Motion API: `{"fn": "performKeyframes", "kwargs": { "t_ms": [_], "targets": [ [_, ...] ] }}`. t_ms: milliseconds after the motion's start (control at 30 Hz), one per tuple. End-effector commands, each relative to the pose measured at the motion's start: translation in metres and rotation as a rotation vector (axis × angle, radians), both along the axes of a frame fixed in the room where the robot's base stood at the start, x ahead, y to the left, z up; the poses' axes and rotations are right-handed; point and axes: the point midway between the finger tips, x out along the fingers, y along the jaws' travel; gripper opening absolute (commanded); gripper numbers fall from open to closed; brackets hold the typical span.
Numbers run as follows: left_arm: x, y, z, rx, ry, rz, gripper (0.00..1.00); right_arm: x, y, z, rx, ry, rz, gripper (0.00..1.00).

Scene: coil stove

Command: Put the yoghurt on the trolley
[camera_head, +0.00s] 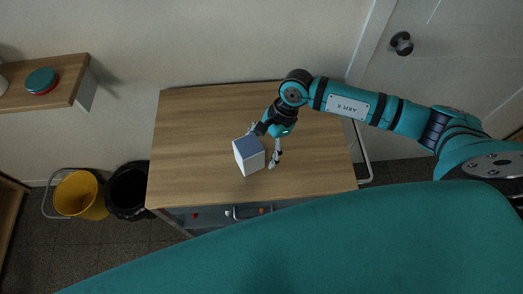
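The yoghurt appears to be the pale box-shaped carton (249,157) with a blue-grey top, near the middle of a wooden top. That top (190,125) seems to be the trolley's, with a metal rail at its right side. My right gripper (261,146) is at the carton's upper right, fingers spread. One finger is at the carton's far edge, partly hidden; the other is to its right with a visible gap. Whether the carton rests on the wood or touches a finger is hard to tell. My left gripper is not in view.
A yellow bucket (80,195) and a black bin (128,190) stand on the floor at left. A wooden shelf (62,72) with a teal-lidded container (41,81) is on the upper left. The wooden top is otherwise clear. A door with a dark knob (402,43) is upper right.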

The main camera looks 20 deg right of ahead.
Motion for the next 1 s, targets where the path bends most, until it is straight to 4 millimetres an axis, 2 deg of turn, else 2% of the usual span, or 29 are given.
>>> {"fn": "performKeyframes", "kwargs": {
  "t_ms": [33,300,500,667,1000],
  "targets": [
    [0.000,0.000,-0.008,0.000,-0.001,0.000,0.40,0.002,-0.006,0.006,-0.002,-0.006,0.001,0.89],
    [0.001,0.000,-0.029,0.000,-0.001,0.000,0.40,0.005,-0.027,0.060,-0.001,-0.005,0.000,0.89],
    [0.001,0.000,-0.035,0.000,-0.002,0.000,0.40,0.006,-0.036,0.085,0.000,-0.003,0.001,0.89],
    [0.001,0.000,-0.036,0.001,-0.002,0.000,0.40,0.005,-0.038,0.091,-0.001,0.000,0.001,0.89],
    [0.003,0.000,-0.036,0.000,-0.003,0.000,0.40,0.005,-0.036,0.092,0.006,0.001,0.001,0.89]
  ]
}}
